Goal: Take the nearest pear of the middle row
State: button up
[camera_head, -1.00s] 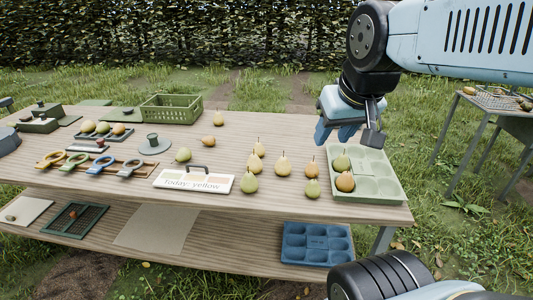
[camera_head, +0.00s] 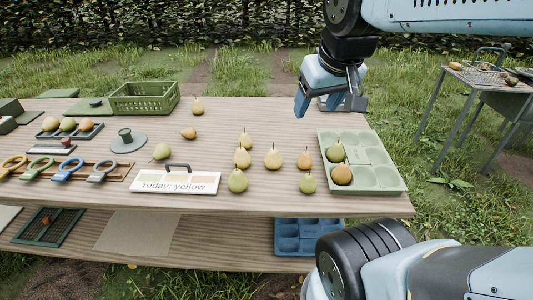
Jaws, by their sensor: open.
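Several pears stand in a loose group right of the table's middle. Across its middle are a yellow pear (camera_head: 242,158), another yellow pear (camera_head: 273,157) and a brownish-orange pear (camera_head: 305,160). Nearer me are a green pear (camera_head: 238,181) and a yellow-green pear (camera_head: 308,183); a yellow pear (camera_head: 246,138) stands behind. Which pears form the middle row is not certain. My gripper (camera_head: 330,101) is open and empty, above the table's back right part, behind the group and apart from every pear.
A pale green tray (camera_head: 385,180) at right holds a green pear (camera_head: 335,153) and an orange-brown pear (camera_head: 341,174). A sign (camera_head: 178,184) reading "Today: yellow" stands left of the group. A green crate (camera_head: 144,98) is at back left. Blue tray (camera_head: 300,238) sits below.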

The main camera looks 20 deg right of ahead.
jog(key=o, duration=0.6)
jog(key=w+f+n, duration=0.1)
jog(key=w, duration=0.2)
jog(key=w+f+n+g+h, duration=0.1)
jog(key=w+n, duration=0.1)
jog(key=w, duration=0.1)
jog(key=w+f+n+g, duration=0.1)
jog(key=w+n, duration=0.1)
jog(key=shift+w+f+h, duration=0.2)
jog(key=shift+w+h, duration=0.1)
jog(key=shift+w, duration=0.1)
jog(key=shift+o, duration=0.2)
jog(key=n+g+h, duration=0.3)
jog(key=n, duration=1.1)
send_over(272, 159)
jog(key=w+a, duration=0.1)
jog(key=a, duration=0.4)
notch_tip(272, 159, down, 19)
jog(key=x, duration=0.9)
jog(key=shift+w+a, duration=0.15)
jog(key=shift+w, duration=0.15)
jog(key=shift+x, duration=2.75)
